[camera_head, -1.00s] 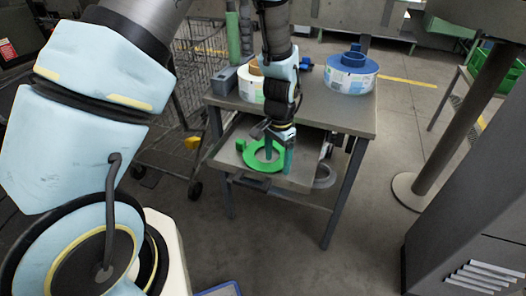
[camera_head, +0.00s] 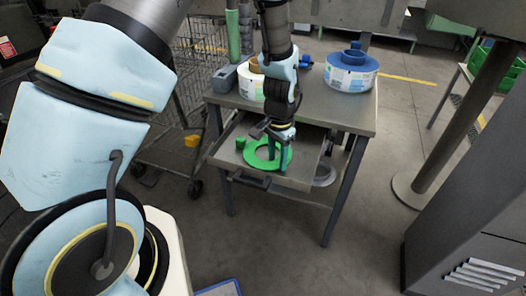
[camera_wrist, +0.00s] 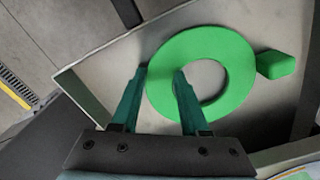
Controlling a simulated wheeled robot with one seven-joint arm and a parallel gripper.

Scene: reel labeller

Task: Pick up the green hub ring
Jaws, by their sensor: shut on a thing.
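The green hub ring (camera_head: 285,158) lies flat in the open drawer (camera_head: 222,156) of the grey table. It also shows in the wrist view (camera_wrist: 232,62), with its round hole clear. My gripper (camera_head: 261,157) points down at the ring. In the wrist view my gripper (camera_wrist: 160,74) has one teal finger at the ring's outer edge and the other in its hole, so the band of the ring is between them. The gripper is shut on the ring. The ring still looks level with the drawer floor; I cannot tell whether it touches it.
A small green block (camera_wrist: 276,65) lies beside the ring in the drawer. A blue hub on a labelled white reel (camera_head: 350,72) stands on the tabletop (camera_head: 310,104), with another white reel (camera_head: 247,84) behind my arm. A wire cart (camera_head: 190,60) stands left of the table.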

